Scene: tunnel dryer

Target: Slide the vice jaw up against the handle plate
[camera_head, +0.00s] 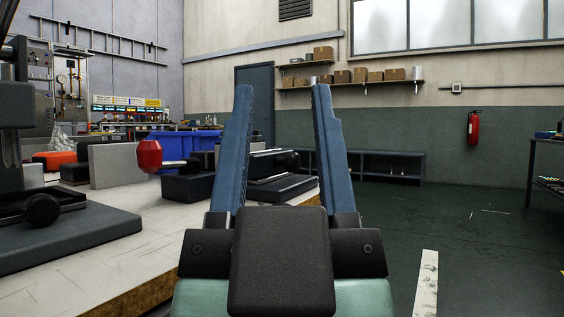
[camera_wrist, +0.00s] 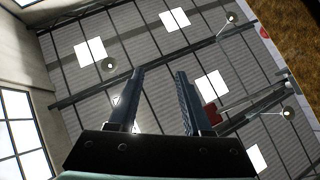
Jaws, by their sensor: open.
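In the head view my gripper (camera_head: 281,90) points up in the foreground, its two blue fingers wide apart with nothing between them. In the wrist view my gripper (camera_wrist: 158,72) is also open and empty, against the ceiling. Behind the fingers on the bench is a dark vice. A red knob (camera_head: 149,156) on a bright rod sticks out left from a dark block that looks like the handle plate (camera_head: 187,186). A dark block with a ball knob, probably the vice jaw (camera_head: 268,164), stands further right, partly hidden by my left finger. The gap between them is partly hidden.
The pale bench (camera_head: 140,240) has a rough brown edge. A dark machine base (camera_head: 70,232) stands at the near left, and a light grey block (camera_head: 113,163) stands behind it. Blue bins (camera_head: 170,145) are further back. The green floor at right is mostly open.

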